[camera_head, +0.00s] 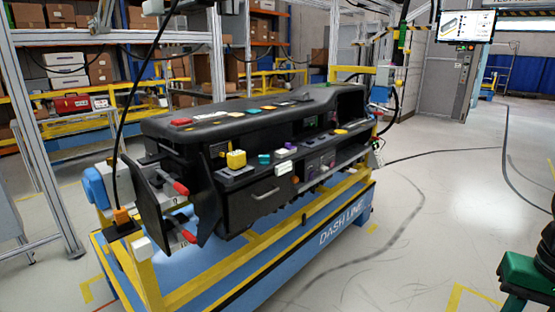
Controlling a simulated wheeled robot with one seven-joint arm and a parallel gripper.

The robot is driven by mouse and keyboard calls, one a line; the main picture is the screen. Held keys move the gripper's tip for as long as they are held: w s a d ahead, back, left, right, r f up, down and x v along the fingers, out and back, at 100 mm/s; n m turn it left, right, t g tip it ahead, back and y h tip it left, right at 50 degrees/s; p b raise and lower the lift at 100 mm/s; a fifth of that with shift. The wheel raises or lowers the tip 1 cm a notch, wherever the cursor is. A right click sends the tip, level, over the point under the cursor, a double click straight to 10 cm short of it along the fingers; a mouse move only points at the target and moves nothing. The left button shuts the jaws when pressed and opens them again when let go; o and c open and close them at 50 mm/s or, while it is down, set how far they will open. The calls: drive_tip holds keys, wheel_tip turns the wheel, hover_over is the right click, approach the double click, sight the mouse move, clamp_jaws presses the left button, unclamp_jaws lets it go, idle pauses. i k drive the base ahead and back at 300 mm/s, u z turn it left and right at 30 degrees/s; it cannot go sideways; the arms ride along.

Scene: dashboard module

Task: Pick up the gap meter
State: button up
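The black dashboard module (265,125) rests on a yellow frame above a blue base marked DASH LINE. Several small items lie on its top and front ledge: a yellow block (236,160), a teal piece (264,158) and a white box-like piece (284,168) among them. They are too small in this view for me to tell which one is the gap meter. My gripper is not recognisable in this view, so its state and distance from these items do not show.
The blue base (345,222) and yellow frame (225,268) form a solid edge around the module. A metal post (45,165) stands at left. A green and black object (525,275) is at the right edge. The grey floor (420,215) to the right is mostly clear.

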sight(237, 161)
drive_tip(key=z, duration=0.15)
drive_tip(key=i, duration=1)
drive_tip(key=u, duration=0.05)
